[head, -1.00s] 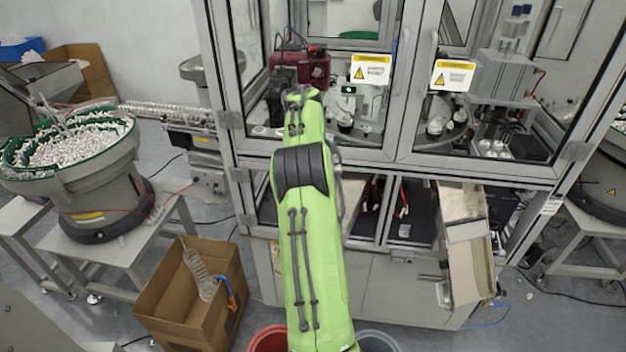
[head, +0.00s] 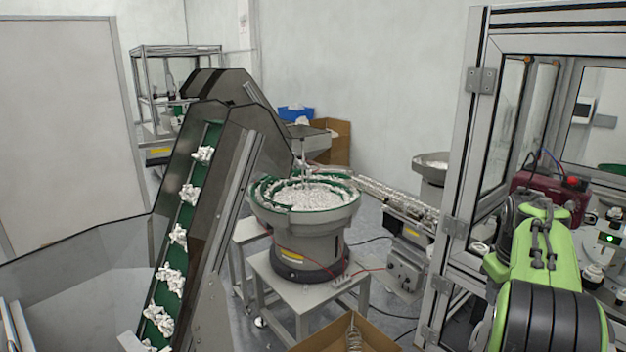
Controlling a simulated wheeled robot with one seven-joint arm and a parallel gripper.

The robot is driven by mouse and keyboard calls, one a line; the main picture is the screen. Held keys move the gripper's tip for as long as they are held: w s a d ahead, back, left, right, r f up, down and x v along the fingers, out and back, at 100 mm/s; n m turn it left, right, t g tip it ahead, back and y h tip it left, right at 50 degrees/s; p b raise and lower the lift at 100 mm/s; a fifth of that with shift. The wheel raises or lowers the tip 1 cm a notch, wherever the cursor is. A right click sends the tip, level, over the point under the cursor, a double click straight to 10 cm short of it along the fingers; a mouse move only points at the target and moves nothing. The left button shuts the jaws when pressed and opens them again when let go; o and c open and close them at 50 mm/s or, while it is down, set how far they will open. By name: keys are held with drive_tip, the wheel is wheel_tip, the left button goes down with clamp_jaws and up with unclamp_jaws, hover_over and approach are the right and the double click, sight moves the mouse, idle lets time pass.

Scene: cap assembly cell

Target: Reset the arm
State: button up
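My green arm with its black joint band shows at the lower right of the head view, in front of the glass-walled assembly machine (head: 452,215). The arm's far end reaches toward the machine's open-looking front. My gripper's fingers cannot be made out, so whether they hold anything is not visible.
A bowl feeder (head: 310,222) full of white caps stands on a table in the middle. A green-belted conveyor (head: 185,215) carrying white parts rises at left. A cardboard box (head: 372,338) sits at the bottom. A feed track (head: 385,195) runs toward the machine.

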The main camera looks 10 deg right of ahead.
drive_tip(key=s+a+r+t+y+b, duration=0.1)
drive_tip(key=s+a, duration=0.2)
drive_tip(key=a, duration=0.7)
drive_tip(key=s+a+r+t+b, duration=0.1)
drive_tip(key=s+a+b, duration=0.15)
drive_tip(key=a, duration=0.85)
drive_tip(key=s+a+f+b, duration=0.1)
drive_tip(key=s+a+f, duration=0.3)
drive_tip(key=s+a, duration=0.2)
drive_tip(key=s+a+f+t+y+b, duration=0.1)
drive_tip(key=s+a+f, duration=0.4)
drive_tip(key=s, duration=0.5)
drive_tip(key=shift+a+f+t, duration=0.15)
drive_tip(key=shift+a+t, duration=0.15)
drive_tip(key=shift+a, duration=0.5)
